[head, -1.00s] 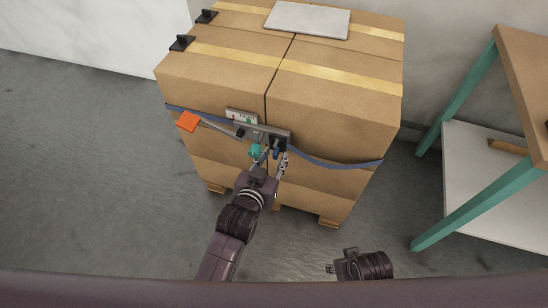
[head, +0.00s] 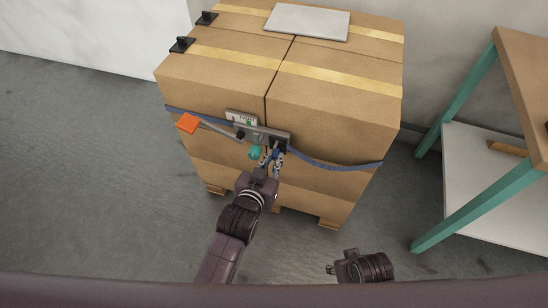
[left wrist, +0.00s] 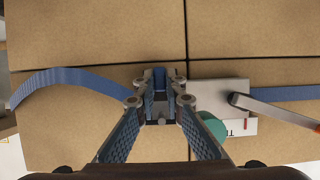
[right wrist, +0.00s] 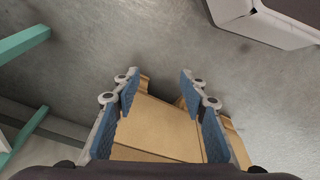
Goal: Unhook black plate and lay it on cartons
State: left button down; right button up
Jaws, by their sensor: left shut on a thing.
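The brown cartons (head: 335,105) are stacked on a pallet, with a blue strap (head: 335,165) across their front. A grey metal tensioner (head: 262,131) with an orange-ended lever (head: 188,122) and a teal knob (head: 254,152) sits on the strap. The small black plate (head: 281,146) is at the tensioner's right end. My left gripper (head: 271,156) is shut on it, and the fingers hide most of it. In the left wrist view its fingertips (left wrist: 160,105) close around a dark piece beside the strap. My right gripper (right wrist: 158,88) is open and empty, low at the right of the cartons.
A grey flat slab (head: 307,21) lies on the carton tops. Two black corner pieces (head: 182,44) sit on their left edge. A teal-legged table (head: 480,205) stands at the right. The floor at the left (head: 80,150) is clear.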

jog(key=f, duration=0.1)
jog(key=s+f+p, duration=0.1)
jog(key=f, duration=0.1)
jog(key=s+f, duration=0.1)
jog(key=shift+d+f, duration=0.1)
jog(key=shift+f, duration=0.2)
dwell(1.0)
jog(key=shift+w+r, duration=0.1)
jog(key=shift+w, duration=0.05)
